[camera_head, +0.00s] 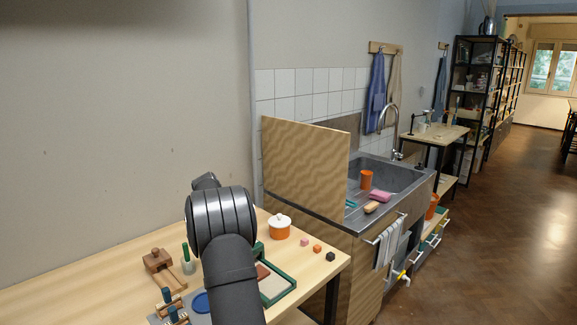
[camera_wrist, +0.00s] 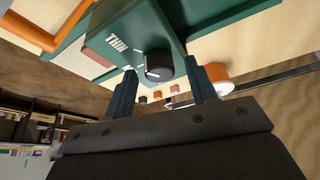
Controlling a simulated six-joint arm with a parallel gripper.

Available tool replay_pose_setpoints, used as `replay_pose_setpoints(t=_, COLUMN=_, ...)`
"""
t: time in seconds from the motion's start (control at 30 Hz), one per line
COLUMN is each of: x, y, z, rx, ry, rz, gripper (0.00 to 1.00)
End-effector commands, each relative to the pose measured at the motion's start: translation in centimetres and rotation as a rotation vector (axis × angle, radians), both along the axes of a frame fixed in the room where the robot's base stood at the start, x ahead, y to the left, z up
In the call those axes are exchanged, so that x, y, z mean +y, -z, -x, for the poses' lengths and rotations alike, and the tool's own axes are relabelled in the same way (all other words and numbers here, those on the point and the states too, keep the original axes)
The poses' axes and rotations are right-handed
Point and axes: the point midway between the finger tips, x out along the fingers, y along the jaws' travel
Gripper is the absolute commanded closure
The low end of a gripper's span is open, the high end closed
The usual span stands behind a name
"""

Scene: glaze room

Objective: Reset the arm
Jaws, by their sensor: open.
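My gripper (camera_wrist: 165,75) shows in the wrist view with its two dark fingers spread apart. It is open. Beyond the fingertips is a green box (camera_wrist: 120,30) with the word THIN and white marks on it. A black knob (camera_wrist: 158,65) with a pale pointer line sits on this box and appears between the fingertips. I cannot tell whether a finger touches it. In the head view my dark arm stands over the wooden table (camera_head: 100,285) and hides the gripper.
An orange pot with a white lid (camera_head: 280,228) stands right of my arm, with small pink (camera_head: 304,242), orange (camera_head: 317,248) and black (camera_head: 330,256) cubes nearby. A green-rimmed tray (camera_head: 283,293) and wooden tool (camera_head: 157,261) flank the arm. A wooden panel (camera_head: 305,165) stands before the sink (camera_head: 390,174).

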Motion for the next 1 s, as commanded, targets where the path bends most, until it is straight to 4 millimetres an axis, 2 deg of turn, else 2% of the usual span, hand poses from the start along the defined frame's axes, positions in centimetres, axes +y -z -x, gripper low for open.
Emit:
replay_pose_setpoints(t=0.17, x=0.7, y=-1.7, z=0.3, rx=-0.003, ry=0.000, rz=-0.002, gripper=0.48)
replay_pose_setpoints(t=0.27, x=1.3, y=-3.4, z=0.6, rx=-0.004, ry=-0.001, rz=-0.002, gripper=0.48)
replay_pose_setpoints(t=0.97, x=5.9, y=-16.3, z=3.3, rx=-0.004, ry=-0.001, rz=-0.002, gripper=0.48)
replay_pose_setpoints(t=1.0, x=5.4, y=-15.0, z=3.1, rx=0.004, ry=0.002, rz=0.001, gripper=0.48)
